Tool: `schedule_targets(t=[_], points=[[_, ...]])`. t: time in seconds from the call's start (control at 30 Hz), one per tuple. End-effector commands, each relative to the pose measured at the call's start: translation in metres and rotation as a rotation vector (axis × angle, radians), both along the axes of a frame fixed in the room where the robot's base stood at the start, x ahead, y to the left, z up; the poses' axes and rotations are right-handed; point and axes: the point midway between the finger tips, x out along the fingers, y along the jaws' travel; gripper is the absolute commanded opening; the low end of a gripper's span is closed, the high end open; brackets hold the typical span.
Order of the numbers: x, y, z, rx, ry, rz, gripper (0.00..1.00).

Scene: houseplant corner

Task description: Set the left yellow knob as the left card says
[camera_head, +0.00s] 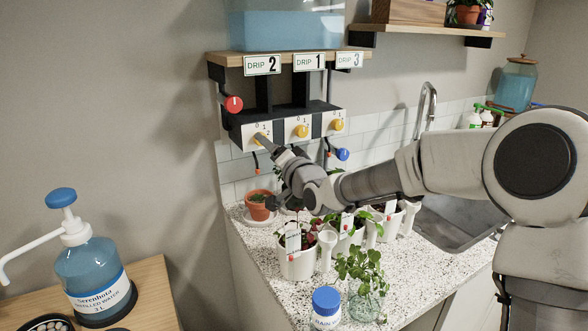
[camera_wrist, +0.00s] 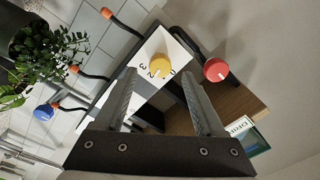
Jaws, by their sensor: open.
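The left yellow knob (camera_head: 255,141) sits on the left white dial plate of the black-framed unit, below the shelf. The left card (camera_head: 262,65) on the shelf edge reads DRIP 2.
Two more yellow knobs, middle (camera_head: 301,131) and right (camera_head: 338,125), sit to the right under cards DRIP 1 (camera_head: 309,61) and DRIP 3 (camera_head: 349,60). A red knob (camera_head: 234,104) is close at the left. Potted plants (camera_head: 297,262) stand on the counter below.

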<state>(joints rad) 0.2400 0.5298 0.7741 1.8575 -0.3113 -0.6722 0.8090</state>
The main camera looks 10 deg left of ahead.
Motion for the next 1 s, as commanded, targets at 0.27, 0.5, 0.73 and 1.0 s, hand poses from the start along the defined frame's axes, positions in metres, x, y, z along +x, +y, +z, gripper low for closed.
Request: schedule_targets(t=[0.27,0.5,0.73,1.0], points=[[-0.044,-0.035,-0.001,-0.003,0.000,-0.003,0.72],[-0.081,-0.063,-0.002,-0.003,0.000,-0.003,0.72],[-0.104,-0.079,-0.004,-0.001,0.000,-0.001,0.72],[-0.109,-0.083,-0.005,0.000,0.002,0.000,0.72]])
